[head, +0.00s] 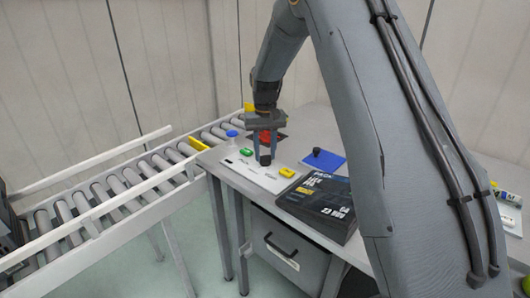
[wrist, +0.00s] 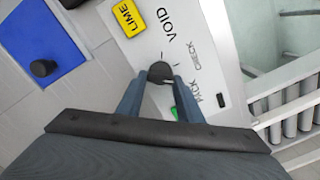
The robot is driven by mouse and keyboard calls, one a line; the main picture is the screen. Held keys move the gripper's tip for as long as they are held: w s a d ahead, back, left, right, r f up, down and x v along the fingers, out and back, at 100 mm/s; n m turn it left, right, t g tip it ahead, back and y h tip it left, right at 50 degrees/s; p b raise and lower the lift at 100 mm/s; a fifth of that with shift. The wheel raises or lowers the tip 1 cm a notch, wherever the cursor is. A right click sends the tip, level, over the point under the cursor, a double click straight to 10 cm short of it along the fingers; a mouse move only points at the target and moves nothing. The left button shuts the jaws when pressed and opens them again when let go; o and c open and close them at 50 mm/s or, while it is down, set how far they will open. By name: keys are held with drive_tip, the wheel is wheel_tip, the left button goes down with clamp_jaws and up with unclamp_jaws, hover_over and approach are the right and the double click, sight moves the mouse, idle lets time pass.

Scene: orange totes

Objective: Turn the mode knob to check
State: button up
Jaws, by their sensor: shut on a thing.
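The mode knob (head: 265,160) is a small dark round knob on a white panel (head: 250,180) on the table. In the wrist view the knob (wrist: 160,72) sits between my two fingertips, and the panel (wrist: 205,70) carries the printed words VOID, CHECK and PACK around it. A short mark shows near the knob, but I cannot tell for sure which word the knob points at. My gripper (head: 266,153) points down at the panel with its blue-grey fingers shut on the knob; it also shows in the wrist view (wrist: 160,78).
A blue pad (head: 329,165) with a dark knob (head: 316,152) lies to the right. A black box (head: 318,203) lies in front. A roller conveyor (head: 110,188) runs at left.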

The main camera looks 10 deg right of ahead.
drive_tip(key=n, duration=0.6)
drive_tip(key=shift+a+n, duration=0.15)
drive_tip(key=shift+n, duration=0.25)
idle(0.4)
drive_tip(key=o, duration=1.1)
drive_tip(key=shift+s+r+b, duration=0.1)
drive_tip(key=shift+r+b, duration=0.55)
drive_tip(key=shift+r, duration=3.3)
